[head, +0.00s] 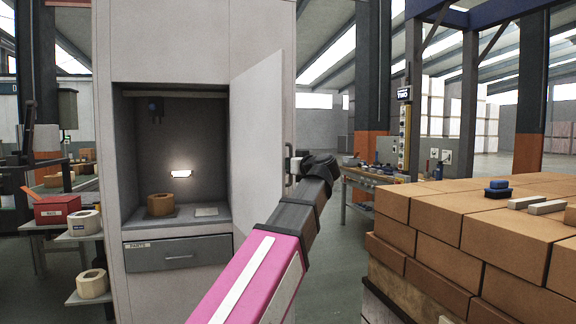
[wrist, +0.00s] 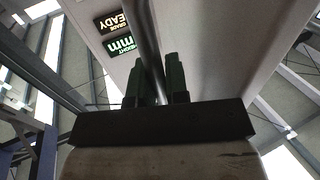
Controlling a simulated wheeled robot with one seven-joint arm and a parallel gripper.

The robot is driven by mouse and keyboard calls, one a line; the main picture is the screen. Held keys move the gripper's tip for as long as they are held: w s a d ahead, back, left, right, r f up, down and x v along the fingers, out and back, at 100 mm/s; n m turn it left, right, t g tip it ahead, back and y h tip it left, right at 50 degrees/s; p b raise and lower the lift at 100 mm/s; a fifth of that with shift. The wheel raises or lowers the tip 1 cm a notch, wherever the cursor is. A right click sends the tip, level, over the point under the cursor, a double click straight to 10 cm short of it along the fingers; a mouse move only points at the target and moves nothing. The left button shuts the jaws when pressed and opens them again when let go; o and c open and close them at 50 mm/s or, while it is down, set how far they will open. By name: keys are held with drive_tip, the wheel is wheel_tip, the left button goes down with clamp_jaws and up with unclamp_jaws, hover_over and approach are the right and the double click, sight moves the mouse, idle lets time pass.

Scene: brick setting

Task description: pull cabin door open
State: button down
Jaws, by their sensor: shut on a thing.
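The cabin door (head: 258,138) is a pale grey panel hinged on the right side of the tall cabinet (head: 170,48). It stands swung outward, and the lit cabin interior (head: 180,135) shows to its left. The door's bar handle (head: 288,160) is at its free edge. My gripper (head: 293,165) is at that handle, partly hidden by my own wrist. In the wrist view my two dark green fingers (wrist: 164,85) are on either side of the dark handle bar (wrist: 149,50) and shut on it. The door face (wrist: 205,30) fills the upper middle of that view.
A stack of brown bricks (head: 480,225) stands close on the right. A workbench (head: 385,180) stands behind my arm. Grey floor (head: 335,265) shows between the cabinet and the bricks.

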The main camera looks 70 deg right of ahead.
drive_tip(key=shift+s+a, duration=0.1)
drive_tip(key=shift+a, duration=0.05)
drive_tip(key=c, duration=1.1)
unclamp_jaws()
drive_tip(key=shift+s, duration=0.1)
drive_tip(key=shift+c, duration=0.2)
drive_tip(key=v, duration=1)
drive_tip(key=shift+s+a, duration=0.2)
drive_tip(key=shift+s, duration=0.15)
